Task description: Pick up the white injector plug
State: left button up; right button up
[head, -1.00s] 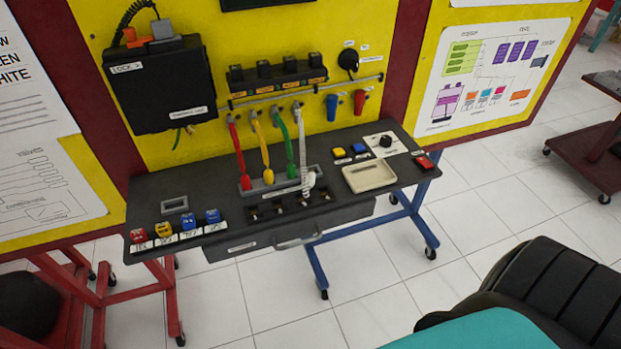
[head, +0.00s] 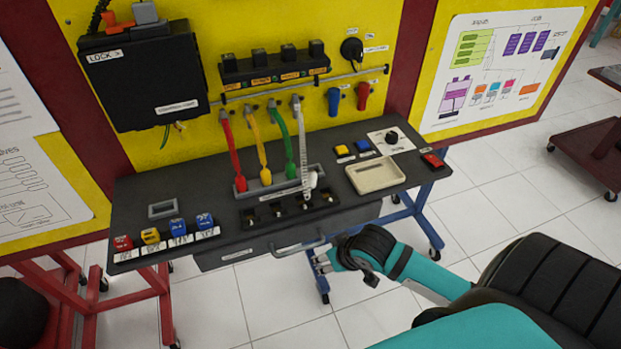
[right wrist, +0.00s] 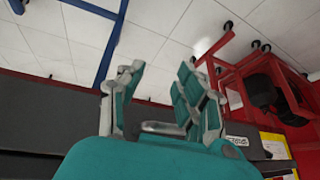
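The white injector plug (head: 312,180) is at the lower end of a white ribbed cable (head: 303,145). It is at the right end of a grey holder (head: 250,188) on the dark bench, beside the red, yellow and green plugs. My right gripper (head: 322,263) is low in front of the bench's front edge, below the plug and apart from it. In the right wrist view, my right gripper (right wrist: 160,95) has its fingers spread with nothing between them. The plug does not show there. My left gripper is in neither view.
A drawer handle (head: 300,245) juts from the bench front near my right gripper. A row of dark sockets (head: 285,208) lies in front of the holder. A beige tray (head: 375,177) is to the right. Small coloured blocks (head: 165,232) sit at the left.

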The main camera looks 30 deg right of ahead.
jog(key=w+d+r+m, duration=0.2)
jog(key=r+m, duration=0.1)
jog(key=r, duration=0.6)
jog(key=w+d+r+m+t, duration=0.1)
jog(key=d+r+m, duration=0.1)
jog(key=r, duration=0.7)
jog(key=w+d+r+m, duration=0.2)
jog(key=r+m, duration=0.1)
jog(key=r, duration=0.7)
jog(key=p, duration=0.2)
send_near(314, 176)
jog(key=x, duration=0.2)
jog(key=a+x, duration=0.1)
jog(key=x, duration=0.1)
jog(key=shift+s+f, duration=0.15)
jog(key=x, duration=0.2)
jog(key=d+x, duration=0.1)
jog(key=x, duration=0.1)
jog(key=shift+w+f+p, duration=0.25)
jog(key=shift+w+p, duration=0.1)
jog(key=shift+w, duration=0.05)
jog(key=shift+w+f, duration=0.15)
jog(key=shift+f, duration=0.1)
jog(key=shift+c, duration=0.4)
